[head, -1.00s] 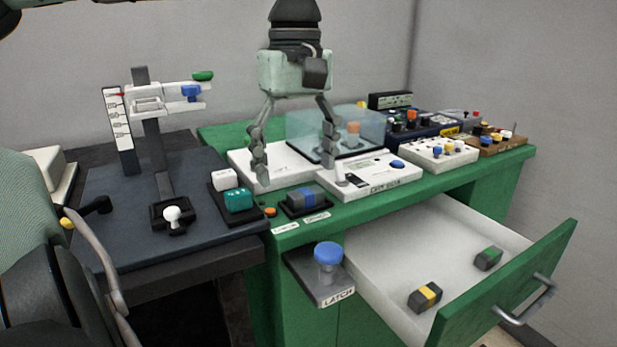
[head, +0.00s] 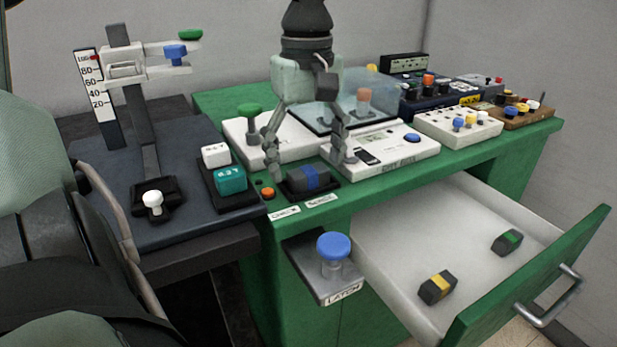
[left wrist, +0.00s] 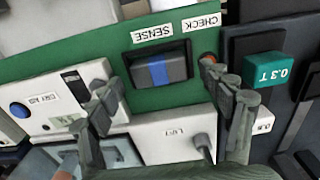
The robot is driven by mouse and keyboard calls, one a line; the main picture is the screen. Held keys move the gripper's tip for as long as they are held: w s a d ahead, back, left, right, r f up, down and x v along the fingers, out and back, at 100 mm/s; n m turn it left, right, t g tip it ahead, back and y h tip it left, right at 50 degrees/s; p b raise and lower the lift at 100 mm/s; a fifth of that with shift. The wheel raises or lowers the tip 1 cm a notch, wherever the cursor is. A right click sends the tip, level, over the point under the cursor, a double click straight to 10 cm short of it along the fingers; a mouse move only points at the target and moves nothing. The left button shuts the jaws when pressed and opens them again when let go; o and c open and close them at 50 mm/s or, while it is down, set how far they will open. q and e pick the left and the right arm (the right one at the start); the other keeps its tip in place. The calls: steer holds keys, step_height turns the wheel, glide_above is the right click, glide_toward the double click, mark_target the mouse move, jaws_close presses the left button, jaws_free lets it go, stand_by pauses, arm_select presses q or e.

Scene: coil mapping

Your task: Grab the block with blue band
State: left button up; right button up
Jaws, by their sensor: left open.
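The dark block with the blue band (head: 309,179) lies in a black tray (head: 323,197) at the front edge of the green bench, behind the SENSE label. It also shows in the left wrist view (left wrist: 158,71), beyond the fingertips. My left gripper (head: 307,168) is open and empty, its fingers pointing down on either side of the block as seen from the head. In the left wrist view the open fingers (left wrist: 160,85) frame the block from left and right, and I see no contact. My right gripper is not in view.
An open drawer (head: 400,245) holds a yellow-banded block (head: 437,287) and a green-banded block (head: 507,242). A blue-topped LATCH knob (head: 333,247) juts out in front. A teal block (head: 230,179), an orange button (head: 267,193) and white device boxes (head: 385,150) stand close around.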

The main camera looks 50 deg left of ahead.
arm_select(q)
steer(key=shift+f, duration=0.45)
steer(key=shift+c, duration=0.2)
steer(key=c, duration=1.3)
steer(key=shift+r, duration=0.15)
